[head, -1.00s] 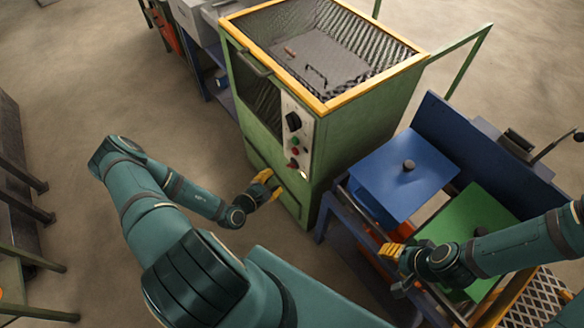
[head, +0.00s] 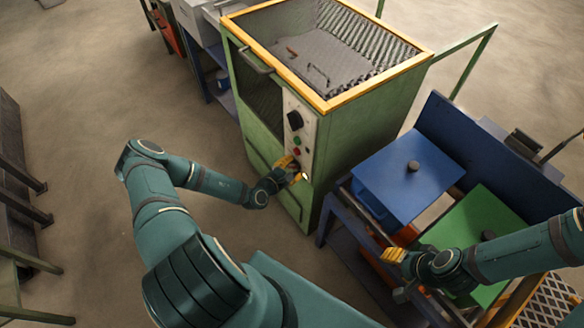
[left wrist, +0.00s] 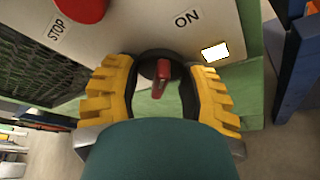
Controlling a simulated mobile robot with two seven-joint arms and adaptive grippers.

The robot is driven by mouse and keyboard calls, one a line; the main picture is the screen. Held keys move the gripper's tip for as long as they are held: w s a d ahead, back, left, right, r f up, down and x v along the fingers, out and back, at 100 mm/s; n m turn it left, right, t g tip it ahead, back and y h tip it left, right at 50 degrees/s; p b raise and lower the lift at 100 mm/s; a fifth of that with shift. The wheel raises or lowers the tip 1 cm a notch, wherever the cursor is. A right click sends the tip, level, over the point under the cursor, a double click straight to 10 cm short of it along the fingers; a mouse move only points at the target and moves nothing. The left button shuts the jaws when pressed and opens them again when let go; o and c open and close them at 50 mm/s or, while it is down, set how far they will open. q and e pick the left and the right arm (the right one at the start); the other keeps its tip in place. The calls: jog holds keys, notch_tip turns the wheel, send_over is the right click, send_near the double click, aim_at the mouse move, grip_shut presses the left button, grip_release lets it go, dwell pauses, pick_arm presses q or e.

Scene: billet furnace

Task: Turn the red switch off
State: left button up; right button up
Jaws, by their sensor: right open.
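The red switch (left wrist: 161,78) is a small red lever on a round dark base, seen in the left wrist view below the ON label (left wrist: 187,18). My left gripper (head: 294,169) is at the lower part of the furnace's control panel. In the left wrist view its yellow fingers (left wrist: 160,90) stand apart on either side of the switch, with gaps beside the lever. In the head view the gripper hides the switch. My right gripper (head: 394,254) is open and empty near the blue and green surfaces.
The green furnace (head: 350,150) has a yellow-rimmed top. Its panel carries a black knob (head: 295,120) and buttons above my left gripper; a red button (left wrist: 85,8) sits near the STOP label (left wrist: 58,27). A blue bench (head: 450,140) stands right of the furnace.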

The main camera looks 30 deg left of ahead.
pick_arm(q)
grip_shut()
